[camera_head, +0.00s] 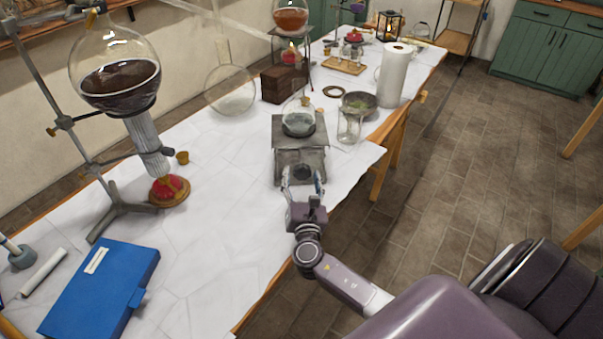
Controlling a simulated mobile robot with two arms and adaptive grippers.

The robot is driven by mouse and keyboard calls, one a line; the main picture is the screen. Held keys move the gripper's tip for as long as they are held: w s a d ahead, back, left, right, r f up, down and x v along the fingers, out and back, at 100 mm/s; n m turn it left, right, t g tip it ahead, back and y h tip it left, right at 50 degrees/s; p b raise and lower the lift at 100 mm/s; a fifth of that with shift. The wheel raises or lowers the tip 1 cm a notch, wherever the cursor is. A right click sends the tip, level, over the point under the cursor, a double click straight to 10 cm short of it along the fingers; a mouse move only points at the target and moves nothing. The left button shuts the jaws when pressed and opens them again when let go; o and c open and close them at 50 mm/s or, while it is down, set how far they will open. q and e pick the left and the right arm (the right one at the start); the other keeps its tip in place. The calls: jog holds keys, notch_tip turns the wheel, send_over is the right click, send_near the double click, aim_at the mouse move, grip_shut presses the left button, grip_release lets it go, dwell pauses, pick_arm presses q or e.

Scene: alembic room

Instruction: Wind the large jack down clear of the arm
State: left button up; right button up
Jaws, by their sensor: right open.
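The large jack (299,131) is a grey metal lab jack near the table's right edge, with a round glass flask (299,117) standing on its top plate. The plate is raised above the base. My right gripper (303,180) is at the near side of the jack, open, with its fingers toward the jack's lower front. A dark round part shows between the fingers; I cannot tell whether they touch it. A pale glass arm (232,23) slopes across the top of the view. My left gripper is not in view.
A large flask of dark liquid (121,84) stands over a red burner (169,188) at left. A glass jar (350,126), a bowl (358,103) and a paper roll (395,75) stand right of the jack. A blue case (101,290) lies front left. The table's middle is clear.

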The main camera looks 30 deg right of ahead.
jog(key=v, duration=1)
jog(key=shift+s, duration=0.2)
